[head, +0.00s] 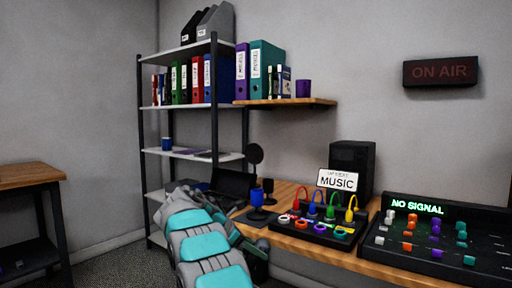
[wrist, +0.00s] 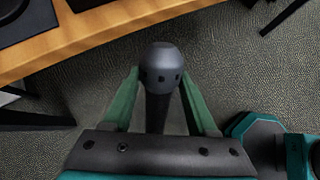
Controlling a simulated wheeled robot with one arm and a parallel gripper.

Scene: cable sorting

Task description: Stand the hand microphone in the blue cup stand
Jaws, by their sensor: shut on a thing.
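The hand microphone (wrist: 160,60) has a dark grey rounded head and a black handle. My gripper (wrist: 160,80) is shut on it; the green fingers stand on either side of the handle, with the head beyond the fingertips. The lower handle is hidden by my gripper's body. In the wrist view the microphone is over the floor, clear of the desk edge. The blue cup stand (head: 257,199) is upright on the desk in the head view, left of the cable board. My gripper is low in front of the desk there, partly hidden by my arm.
The wooden desk (head: 300,243) carries a board with coloured cables (head: 318,224), a mixing console (head: 440,240), a speaker (head: 352,167) and a dark round-headed desk microphone (head: 254,155) close behind the stand. A side table (head: 30,177) stands left.

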